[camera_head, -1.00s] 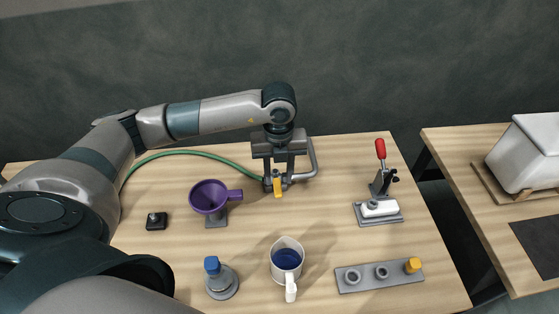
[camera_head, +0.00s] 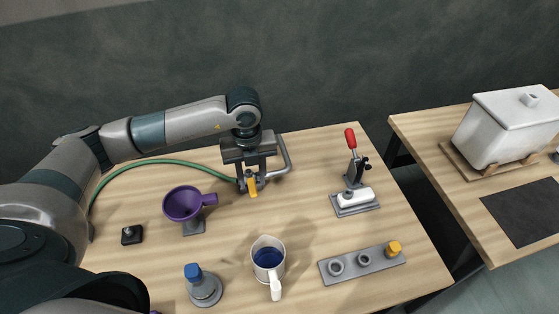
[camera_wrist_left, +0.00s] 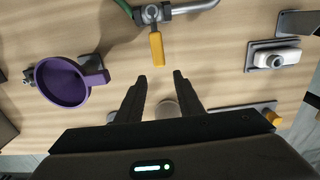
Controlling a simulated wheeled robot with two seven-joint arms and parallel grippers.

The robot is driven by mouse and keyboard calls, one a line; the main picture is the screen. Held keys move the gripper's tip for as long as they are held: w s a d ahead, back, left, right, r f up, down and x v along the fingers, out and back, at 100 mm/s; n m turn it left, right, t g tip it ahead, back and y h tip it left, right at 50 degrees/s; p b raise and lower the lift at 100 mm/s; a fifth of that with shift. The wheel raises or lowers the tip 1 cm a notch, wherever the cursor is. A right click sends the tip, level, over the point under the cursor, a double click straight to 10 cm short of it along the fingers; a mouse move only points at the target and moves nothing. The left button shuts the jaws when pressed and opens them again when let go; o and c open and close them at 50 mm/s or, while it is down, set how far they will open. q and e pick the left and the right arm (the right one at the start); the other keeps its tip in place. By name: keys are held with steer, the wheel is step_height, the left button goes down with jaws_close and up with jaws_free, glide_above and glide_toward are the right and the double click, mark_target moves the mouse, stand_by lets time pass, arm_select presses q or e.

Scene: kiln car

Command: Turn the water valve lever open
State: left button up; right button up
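The water valve has a yellow lever (camera_head: 253,188) on a grey metal pipe (camera_head: 284,155), with a green hose (camera_head: 160,162) joined at its left. In the left wrist view the lever (camera_wrist_left: 157,50) lies in line with the gap between my fingers, just beyond their tips. My left gripper (camera_head: 252,178) points down over the valve. In the wrist view its two fingers (camera_wrist_left: 159,77) are apart with nothing between them. I see no contact with the lever; the head view does not show the exact height gap. My right gripper is not in view.
A purple funnel (camera_head: 182,204) stands left of the valve. A jug of blue liquid (camera_head: 268,262), a blue-capped bottle (camera_head: 203,287) and a grey block (camera_head: 362,264) are at the front. A red-handled clamp (camera_head: 352,150) is to the right. A second table holds a white box (camera_head: 505,125).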

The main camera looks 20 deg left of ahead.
mark_target(254, 196)
arm_select(q)
steer(key=shift+f+b, duration=1.3)
steer(key=shift+f, duration=1.4)
steer(key=shift+f+b, duration=0.35)
steer(key=shift+f, duration=0.3)
steer(key=shift+f+b, duration=0.25)
steer(key=shift+b, duration=0.1)
steer(key=shift+c, duration=0.4)
